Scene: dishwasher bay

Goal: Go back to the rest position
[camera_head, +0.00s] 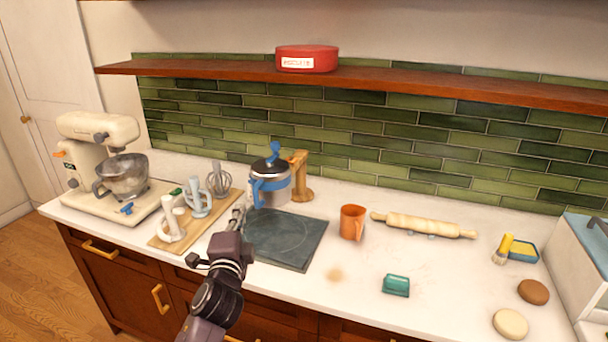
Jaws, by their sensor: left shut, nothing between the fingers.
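My left gripper (239,212) is above the counter, between the wooden board with mixer attachments and the dark square slab (290,241). Its fingers are shut with nothing seen between them. The fingertips point away from me, toward the pot with blue handles (270,187), and look apart from it. My left arm comes in from the bottom and hides part of the counter front. My right gripper is not in view.
A stand mixer (98,140) stands at the left. The wooden board (163,242) holds several attachments. An orange mug (352,222), rolling pin (423,226) and teal block (396,285) stand right of the slab. A red tin (322,58) sits on the shelf (220,70).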

